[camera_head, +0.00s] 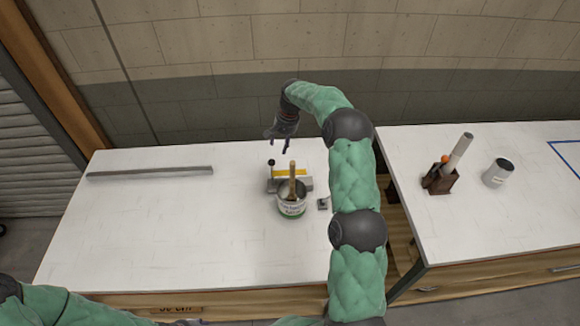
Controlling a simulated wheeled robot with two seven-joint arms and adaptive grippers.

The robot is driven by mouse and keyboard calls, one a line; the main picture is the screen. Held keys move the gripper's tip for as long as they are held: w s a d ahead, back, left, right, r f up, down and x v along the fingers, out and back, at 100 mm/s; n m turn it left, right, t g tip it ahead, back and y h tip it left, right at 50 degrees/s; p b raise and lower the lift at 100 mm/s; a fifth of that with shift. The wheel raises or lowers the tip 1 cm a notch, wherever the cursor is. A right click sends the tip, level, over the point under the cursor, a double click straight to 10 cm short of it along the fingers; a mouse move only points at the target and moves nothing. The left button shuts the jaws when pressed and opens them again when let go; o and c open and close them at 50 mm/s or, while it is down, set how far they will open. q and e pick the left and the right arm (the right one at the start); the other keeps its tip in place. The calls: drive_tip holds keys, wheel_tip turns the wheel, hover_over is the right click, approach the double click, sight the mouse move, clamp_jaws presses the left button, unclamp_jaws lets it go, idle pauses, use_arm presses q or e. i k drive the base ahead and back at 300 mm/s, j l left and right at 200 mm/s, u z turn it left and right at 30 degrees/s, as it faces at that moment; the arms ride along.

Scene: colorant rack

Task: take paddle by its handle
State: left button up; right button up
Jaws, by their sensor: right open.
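The paddle (292,180) is a light wooden stick. It stands upright in an open metal can (291,209) with a white and green label, its handle end pointing up. The lower part of the paddle is hidden inside the can. My right gripper (279,146) is open and empty, pointing down above and behind the can, slightly left of the paddle's top. It looks apart from the handle. My left gripper is out of view; only part of a green arm shows at the lower left.
A yellow-and-grey device with a black knob (271,163) stands right behind the can. A long grey bar (150,172) lies on the white table (150,235) at left. On the right table are a brown holder (439,181) and a grey can (497,173). The left table's front is clear.

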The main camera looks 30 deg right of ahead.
sight(292, 197)
drive_tip(key=z, duration=1.2)
